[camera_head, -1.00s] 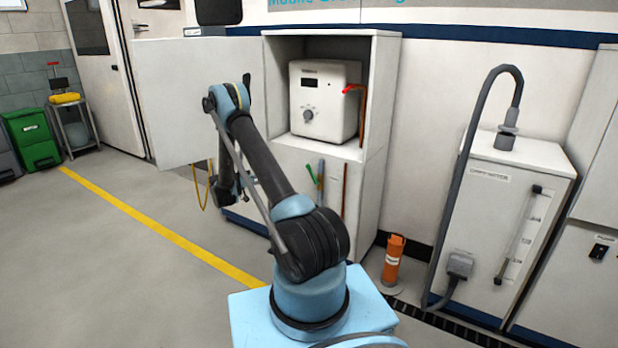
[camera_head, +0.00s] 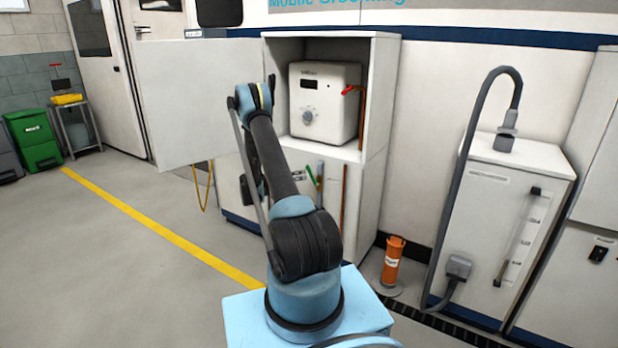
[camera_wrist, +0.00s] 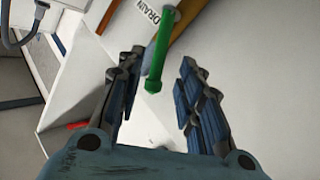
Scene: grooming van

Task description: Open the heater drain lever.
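The green drain lever (camera_head: 312,177) is on the front of the white cabinet below the heater (camera_head: 323,102). In the wrist view the green lever (camera_wrist: 159,50) slants down from the top, next to a "DRAIN" label (camera_wrist: 152,18). My gripper (camera_wrist: 156,90) is open, with one finger on each side of the lever's lower end. Clear gaps show between the lever and both fingers, and its depth between them is hard to judge. In the head view my gripper (camera_head: 250,190) is mostly hidden behind my arm.
The cabinet door (camera_head: 190,100) stands open at the left. A red lever (camera_head: 349,90) sits on a copper pipe beside the heater. An orange cylinder (camera_head: 392,262) stands on the floor at the right, near a white tank unit (camera_head: 500,220) with a hose.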

